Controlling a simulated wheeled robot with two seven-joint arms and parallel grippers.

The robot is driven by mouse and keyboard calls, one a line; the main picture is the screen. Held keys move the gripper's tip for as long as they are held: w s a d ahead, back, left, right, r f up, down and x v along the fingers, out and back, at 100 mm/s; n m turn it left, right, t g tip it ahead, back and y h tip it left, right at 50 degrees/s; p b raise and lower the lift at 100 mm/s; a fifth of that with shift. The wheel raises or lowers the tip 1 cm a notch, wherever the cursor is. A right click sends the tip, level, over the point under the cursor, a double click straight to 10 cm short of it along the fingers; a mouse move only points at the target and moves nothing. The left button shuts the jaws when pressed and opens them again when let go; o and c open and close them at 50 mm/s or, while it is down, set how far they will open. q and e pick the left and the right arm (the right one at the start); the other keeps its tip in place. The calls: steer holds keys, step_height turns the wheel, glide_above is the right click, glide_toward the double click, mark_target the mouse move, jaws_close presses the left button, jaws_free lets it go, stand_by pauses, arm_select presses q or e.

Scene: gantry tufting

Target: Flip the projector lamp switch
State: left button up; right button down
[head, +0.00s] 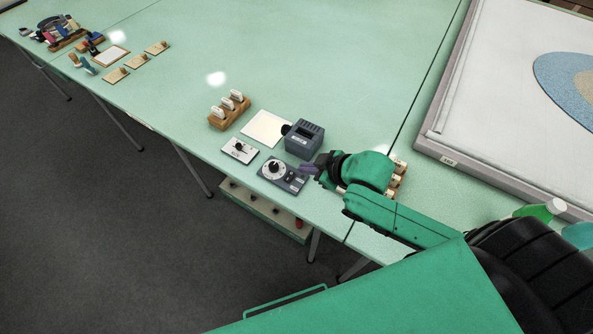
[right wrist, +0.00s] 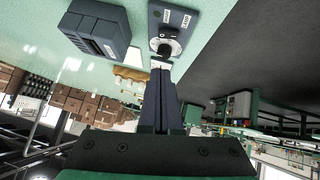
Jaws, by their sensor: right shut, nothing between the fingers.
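A dark grey projector-like box (head: 304,139) stands on the pale green table; it also shows in the right wrist view (right wrist: 97,30). In front of it lies a dark control panel (head: 283,175) with a round dial and a small red spot; the panel shows in the right wrist view (right wrist: 182,18) with two white labels. Left of it lies a light plate (head: 239,150) with a small black knob or lever. I cannot tell which control is the lamp switch. My right gripper (head: 308,169) is shut and empty, just right of the dark panel; contact is unclear. My left gripper is out of view.
A white sheet (head: 266,129) lies left of the box. A wooden rack (head: 230,111) with white pieces stands behind. A framed white panel (head: 506,90) fills the right side. A low shelf (head: 262,211) sits under the front edge. The table's middle is clear.

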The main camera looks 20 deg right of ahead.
mark_target(288, 172)
steer(key=x, duration=0.5)
steer(key=shift+w+a+f, duration=0.1)
steer(key=shift+w+a, duration=0.05)
steer(key=shift+a, duration=0.2)
steer(key=f, duration=0.3)
steer(key=shift+w+d+f+p, duration=0.25)
steer(key=shift+d+f+p, duration=0.05)
steer(key=shift+f+p, duration=0.1)
steer(key=shift+f, duration=0.2)
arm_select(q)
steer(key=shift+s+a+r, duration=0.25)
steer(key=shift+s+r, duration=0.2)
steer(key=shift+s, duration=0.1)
